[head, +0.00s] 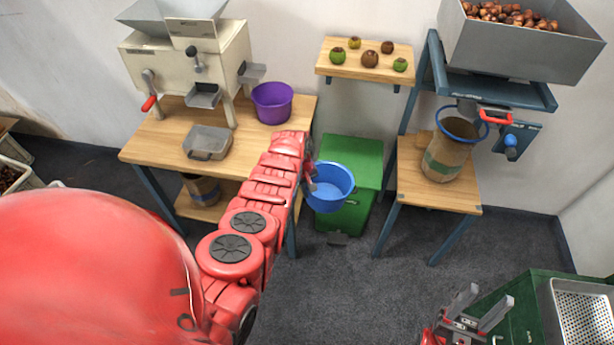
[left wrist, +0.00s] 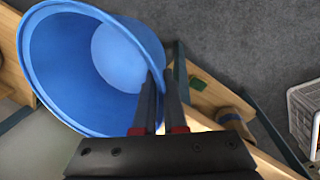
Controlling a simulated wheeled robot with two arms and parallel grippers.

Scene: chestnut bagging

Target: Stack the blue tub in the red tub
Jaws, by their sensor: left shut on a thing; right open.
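The blue tub (head: 332,190) hangs in the air in front of the green bin in the head view. It is empty and also fills the upper left of the left wrist view (left wrist: 62,70). My left gripper (head: 311,184) is shut on the tub's rim, with one finger inside and one outside the wall. The fingers also show in the left wrist view (left wrist: 160,105). My right gripper (head: 484,304) is open and empty at the lower right of the head view. No red tub shows in either view.
A purple tub (head: 272,103) stands on the left wooden table (head: 150,150), near a grey tray (head: 207,143) and a cream machine (head: 190,60). A green bin (head: 352,160) stands between this table and the stand with the sack (head: 447,158). A green cabinet (head: 515,310) is at lower right.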

